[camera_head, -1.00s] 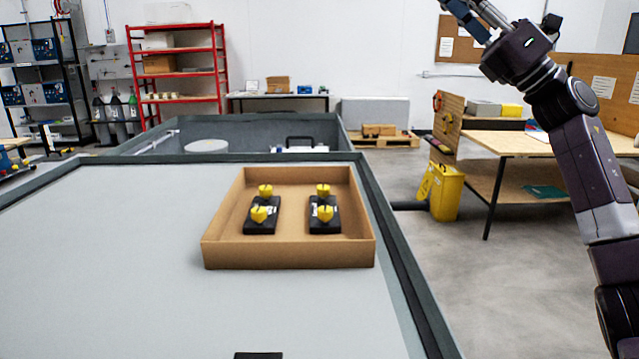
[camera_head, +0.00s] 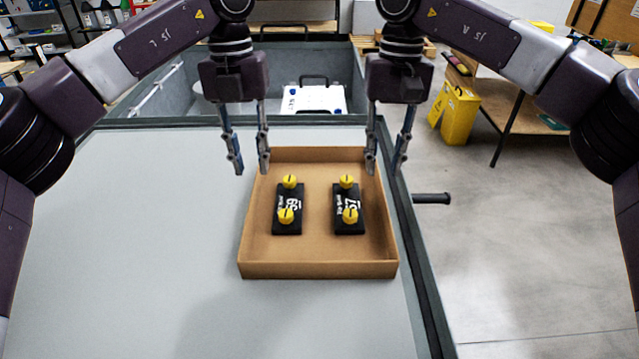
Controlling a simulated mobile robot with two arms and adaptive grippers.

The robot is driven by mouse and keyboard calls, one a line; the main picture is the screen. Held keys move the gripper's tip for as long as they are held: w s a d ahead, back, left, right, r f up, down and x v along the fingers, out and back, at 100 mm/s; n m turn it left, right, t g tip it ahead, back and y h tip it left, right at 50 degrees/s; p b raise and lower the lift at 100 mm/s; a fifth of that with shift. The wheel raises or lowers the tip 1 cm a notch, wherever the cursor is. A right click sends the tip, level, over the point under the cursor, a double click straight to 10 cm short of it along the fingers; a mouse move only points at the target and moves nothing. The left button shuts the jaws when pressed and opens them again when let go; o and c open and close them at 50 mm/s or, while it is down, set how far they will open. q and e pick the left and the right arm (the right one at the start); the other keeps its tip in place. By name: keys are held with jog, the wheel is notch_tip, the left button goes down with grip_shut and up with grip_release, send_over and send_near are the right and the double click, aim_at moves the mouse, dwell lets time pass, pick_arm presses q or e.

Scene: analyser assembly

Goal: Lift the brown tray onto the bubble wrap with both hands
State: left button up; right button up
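The brown tray (camera_head: 318,269) is an open cardboard-like box on the grey table, near its right edge. Two black blocks, a left one (camera_head: 288,226) and a right one (camera_head: 348,228), lie in it, each with two yellow knobs. My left gripper (camera_head: 251,170) points down at the tray's far left side, its two fingers apart and empty. My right gripper (camera_head: 384,170) points down at the tray's far right side, also open and empty. The fingers overlap the tray's rim in the picture; I cannot tell whether they touch it. I see no bubble wrap.
The grey table top (camera_head: 150,230) is clear left of the tray, with a raised dark edge (camera_head: 432,300) on the right. Behind is a grey bin (camera_head: 180,95) holding a white case (camera_head: 313,98). A yellow container (camera_head: 460,117) and a wooden table (camera_head: 512,105) stand at the right.

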aim_at(253, 195)
pick_arm(q)
jog(key=shift+s+a, duration=0.25)
jog(key=shift+s, duration=0.05)
pick_arm(e)
jog(key=shift+s+d+r, duration=0.1)
jog(key=shift+s+d, duration=0.15)
jog(key=shift+d, duration=0.15)
